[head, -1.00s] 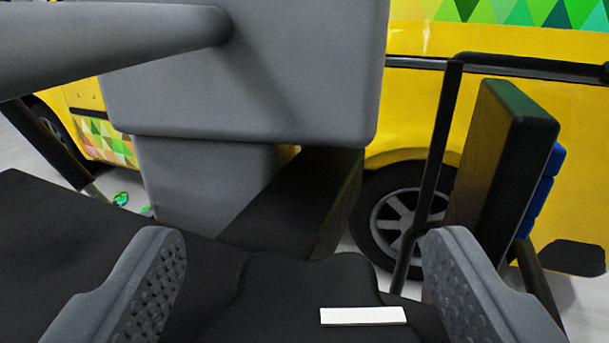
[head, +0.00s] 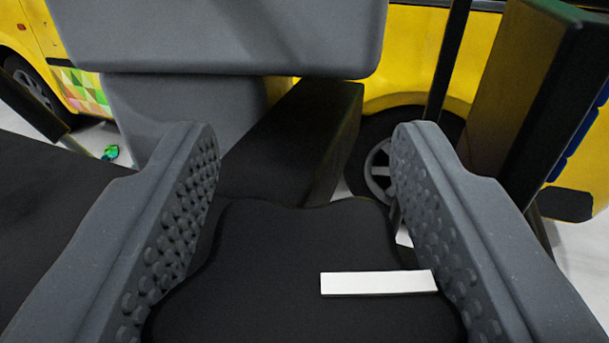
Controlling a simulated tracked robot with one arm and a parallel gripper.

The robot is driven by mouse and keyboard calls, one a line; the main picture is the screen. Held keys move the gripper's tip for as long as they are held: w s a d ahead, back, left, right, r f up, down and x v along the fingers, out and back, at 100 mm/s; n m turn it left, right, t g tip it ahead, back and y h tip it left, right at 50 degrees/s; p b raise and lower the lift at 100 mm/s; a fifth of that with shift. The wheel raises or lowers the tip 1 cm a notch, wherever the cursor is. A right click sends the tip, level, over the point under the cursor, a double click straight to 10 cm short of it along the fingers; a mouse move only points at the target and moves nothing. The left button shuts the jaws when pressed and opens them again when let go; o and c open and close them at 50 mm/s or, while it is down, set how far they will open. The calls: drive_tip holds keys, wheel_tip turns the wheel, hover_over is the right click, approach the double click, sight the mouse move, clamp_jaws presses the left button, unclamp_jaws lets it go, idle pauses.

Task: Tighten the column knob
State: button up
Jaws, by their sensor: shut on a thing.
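The column knob (head: 270,245) is a wide black piece with a lobed outline at the bottom middle of the head view. A white strip (head: 375,283) marks its top, lying level towards the right side. My gripper (head: 306,165) has one grey, studded finger on each side of the knob and is shut on it. The knob's lower part runs out of the picture, and the fingers hide parts of its sides.
A grey block (head: 220,35) stands just beyond the knob, with a black bar (head: 290,140) below it. A dark upright panel (head: 520,90) is at right. Yellow vehicle bodywork (head: 425,45) with a wheel fills the background. A black surface (head: 50,215) lies at left.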

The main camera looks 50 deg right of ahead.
drive_tip(key=shift+a+r+m+g+h+p, duration=0.1)
drive_tip(key=shift+m+g+h+p, duration=0.35)
drive_tip(key=shift+g+p, duration=0.35)
drive_tip(key=shift+a+r+m+g+h+p, duration=0.1)
drive_tip(key=shift+m+g+h+p, duration=0.35)
drive_tip(key=shift+p, duration=0.5)
drive_tip(key=shift+s+d+m+g+h+p, duration=0.1)
drive_tip(key=shift+m+g+h+p, duration=0.25)
drive_tip(key=shift+m+g, duration=0.3)
drive_tip(key=shift+s+d+m+g+h+p, duration=0.15)
drive_tip(key=shift+m+g+p, duration=0.3)
drive_tip(key=shift+g, duration=0.25)
drive_tip(key=shift+f+g, duration=0.1)
drive_tip(key=shift+g, duration=0.2)
drive_tip(key=o, duration=1)
drive_tip(key=shift+d+f, duration=0.1)
drive_tip(key=shift+t+b, duration=0.35)
drive_tip(key=shift+t, duration=0.15)
drive_tip(key=n+t+b, duration=0.1)
drive_tip(key=n+t+y+b, duration=0.2)
drive_tip(key=shift+w+f+t, duration=0.1)
drive_tip(key=shift+w+t, duration=0.15)
drive_tip(key=shift+t, duration=0.05)
drive_tip(key=shift+a+n+t+b, duration=0.2)
drive_tip(key=shift+n+t+b, duration=0.15)
drive_tip(key=shift+b, duration=0.35)
